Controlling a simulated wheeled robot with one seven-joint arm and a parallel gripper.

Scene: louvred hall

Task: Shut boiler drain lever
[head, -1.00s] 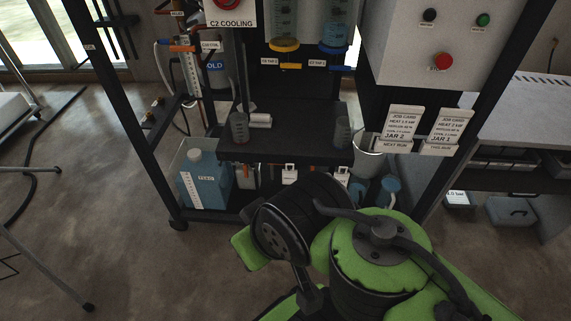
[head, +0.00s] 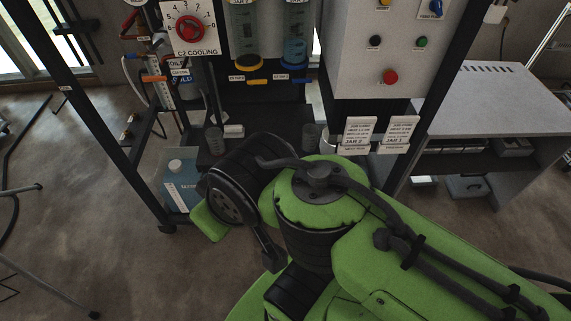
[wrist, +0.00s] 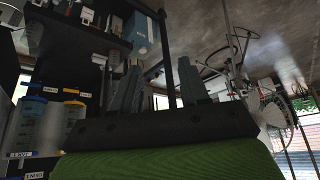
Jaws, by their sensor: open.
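The rack's left side carries several small valve levers, among them an orange lever (head: 153,78) below the label "BOIL..." (head: 175,65) and a red handle (head: 143,38) above. I cannot tell which is the boiler drain lever; the labels are too small or partly hidden. In the head view my arm covers the lower rack, and my gripper is hidden behind it. In the wrist view my gripper (wrist: 159,65) is open, its two fingers apart with nothing held. A dark rack post shows beyond the gap, and no lever is clearly recognisable there.
A blue container (head: 182,182) stands low at the rack's left; it also shows in the wrist view (wrist: 139,32). A control box (head: 375,60) with buttons is at upper right, beside a grey table (head: 510,105). Job cards (head: 359,130) stand before it.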

